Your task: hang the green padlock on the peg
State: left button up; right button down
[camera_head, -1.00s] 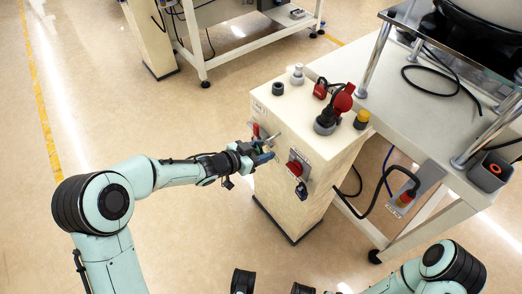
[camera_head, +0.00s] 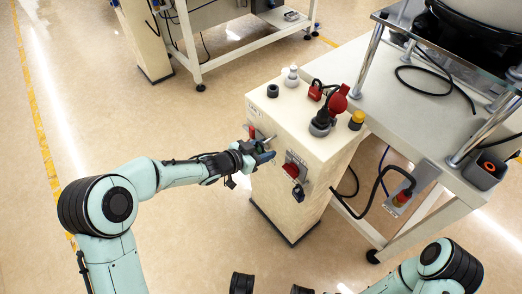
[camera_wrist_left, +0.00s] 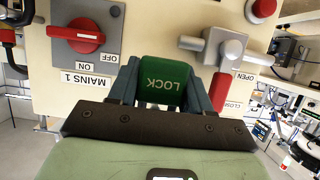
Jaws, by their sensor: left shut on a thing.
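My left gripper (camera_head: 262,155) is in front of the side panel of the cream cabinet, beside the valve with the red handle. In the left wrist view it is shut on the green padlock (camera_wrist_left: 164,82), whose body reads LOCK, upside down, between the two fingers (camera_wrist_left: 165,92). The padlock's shackle is hidden, and in the head view the padlock is hard to make out. I cannot pick out the peg with certainty.
The cream cabinet (camera_head: 288,205) carries a red MAINS 1 switch (camera_wrist_left: 80,36) and a grey valve (camera_wrist_left: 215,45) close to the gripper. A dark padlock (camera_head: 299,192) hangs under the switch. A red padlock (camera_head: 315,90) and a red plug stand on top. Floor is free at left.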

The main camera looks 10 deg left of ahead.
pick_arm(q)
jog(key=shift+w+d, duration=0.65)
jog(key=shift+w, duration=0.15)
jog(key=shift+f+p+v, duration=0.2)
jog(key=shift+p+v, duration=0.3)
jog(key=shift+v, duration=0.55)
jog(key=shift+f+p+v, duration=0.2)
jog(key=shift+p+v, duration=0.25)
jog(key=shift+v, duration=0.6)
dwell(0.6)
jog(key=shift+s+a, duration=0.1)
dwell(0.6)
jog(key=shift+w+d, duration=0.65)
jog(key=shift+w, duration=0.15)
jog(key=shift+w+d, duration=0.65)
jog(key=shift+w, duration=0.2)
dwell(0.9)
jog(key=shift+s+a, duration=0.1)
jog(key=s+a+p, duration=0.2)
jog(key=s+a, duration=0.2)
jog(key=s, duration=0.1)
jog(key=shift+s, duration=0.2)
dwell(1.0)
